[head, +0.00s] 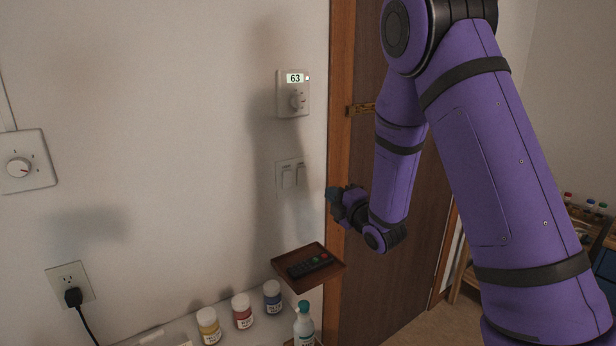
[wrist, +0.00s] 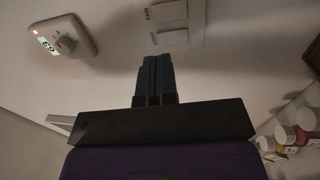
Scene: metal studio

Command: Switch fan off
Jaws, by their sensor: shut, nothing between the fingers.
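A white switch plate (head: 290,176) with two rockers is on the wall below the thermostat. In the wrist view, the rocker labelled FAN (wrist: 168,13) is at the top edge. By the wrist view's turned angle, the fan rocker is the right one (head: 300,174) in the head view. My gripper (head: 333,195) is right of the plate, fingers shut and empty. In the wrist view the fingertips (wrist: 157,60) point at the plate; contact cannot be told.
A thermostat (head: 292,93) reading 63 is above the plate. A small brown shelf (head: 325,277) with a black remote (head: 309,264) juts out below. Paint jars (head: 242,311) and a bottle (head: 304,325) stand lower. A wooden door (head: 365,285) is to the right.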

